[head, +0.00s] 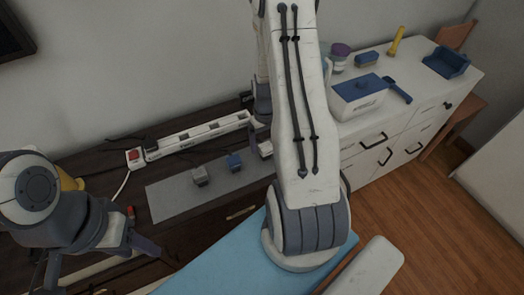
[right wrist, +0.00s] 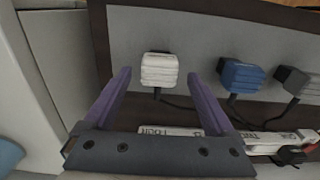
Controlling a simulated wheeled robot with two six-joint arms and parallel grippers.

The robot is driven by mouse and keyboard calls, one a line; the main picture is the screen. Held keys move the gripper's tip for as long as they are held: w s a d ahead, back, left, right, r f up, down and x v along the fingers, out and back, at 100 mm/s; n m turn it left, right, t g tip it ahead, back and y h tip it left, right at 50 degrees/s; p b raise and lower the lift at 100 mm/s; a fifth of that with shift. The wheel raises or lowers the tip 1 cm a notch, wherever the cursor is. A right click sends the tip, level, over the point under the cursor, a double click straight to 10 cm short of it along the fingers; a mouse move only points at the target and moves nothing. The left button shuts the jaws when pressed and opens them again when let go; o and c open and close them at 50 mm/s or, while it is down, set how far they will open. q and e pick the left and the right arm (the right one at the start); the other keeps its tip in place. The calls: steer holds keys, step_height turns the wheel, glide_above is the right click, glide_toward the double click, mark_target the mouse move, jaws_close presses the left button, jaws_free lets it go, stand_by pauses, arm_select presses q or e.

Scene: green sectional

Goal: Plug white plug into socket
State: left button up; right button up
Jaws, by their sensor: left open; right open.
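The white plug (right wrist: 159,70) sits on a grey mat (right wrist: 200,38) in the right wrist view, its cable running down from it. My right gripper (right wrist: 157,82) is open, with one purple finger on each side of the plug and visible gaps to it. In the head view, my right arm hides most of this gripper and the plug. A white power strip (head: 200,133) with a red switch lies behind the mat; its sockets are too small to read clearly. My left gripper (head: 98,258) is open and empty at the lower left.
A white cabinet (head: 380,125) at right carries a blue-lidded box (head: 362,92) and a blue tray (head: 446,61). Loose cables lie around the strip.

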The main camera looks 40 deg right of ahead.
steer(key=shift+f, duration=0.45)
steer(key=shift+c, duration=0.3)
jaws_close()
steer(key=shift+r, duration=0.1)
